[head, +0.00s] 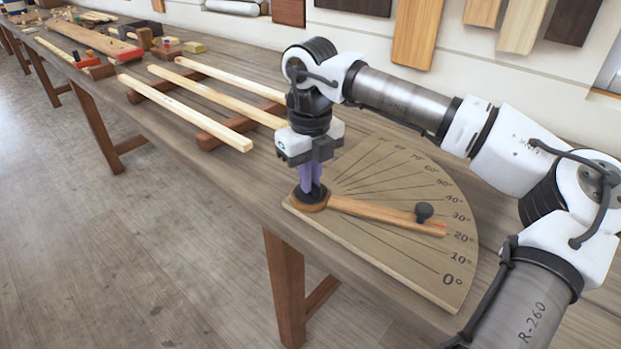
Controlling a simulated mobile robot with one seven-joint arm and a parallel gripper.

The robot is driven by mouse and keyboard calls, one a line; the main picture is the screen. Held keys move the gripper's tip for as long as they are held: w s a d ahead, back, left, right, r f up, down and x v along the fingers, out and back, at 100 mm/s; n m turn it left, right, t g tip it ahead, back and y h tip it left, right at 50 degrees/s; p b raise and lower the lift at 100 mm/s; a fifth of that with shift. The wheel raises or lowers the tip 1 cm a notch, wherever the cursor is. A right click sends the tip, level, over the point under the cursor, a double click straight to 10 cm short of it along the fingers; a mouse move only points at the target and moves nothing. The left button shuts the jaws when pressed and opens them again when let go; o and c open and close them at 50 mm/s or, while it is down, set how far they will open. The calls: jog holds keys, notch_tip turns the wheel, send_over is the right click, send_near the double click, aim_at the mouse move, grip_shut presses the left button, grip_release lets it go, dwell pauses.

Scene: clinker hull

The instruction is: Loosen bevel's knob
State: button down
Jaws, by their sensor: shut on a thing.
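The bevel is a wooden arm (375,211) lying on a quarter-round angle board (390,265) marked in degrees. Its round pivot end is at the board's left corner, with a dark knob (309,197) on top. The arm's free end points right, near the 20° to 30° marks, and carries a small black upright knob (424,212). My gripper (311,188) points down over the pivot end. Its purple fingers are shut on the dark pivot knob and hide part of it.
Pale wooden strips (187,112) lie across brown supports on the workbench (200,170) at left. A plank (80,38), blocks and tools stand farther left. Boards hang on the wall behind. The bench's front edge runs close to the pivot end.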

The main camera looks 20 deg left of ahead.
jog(key=shift+n, duration=1.6)
jog(key=c, duration=1.5)
grip_release()
jog(key=shift+c, duration=0.2)
jog(key=shift+r, duration=0.1)
notch_tip(320, 180, up, 14)
jog(key=shift+b, duration=0.35)
jog(key=shift+f, duration=0.2)
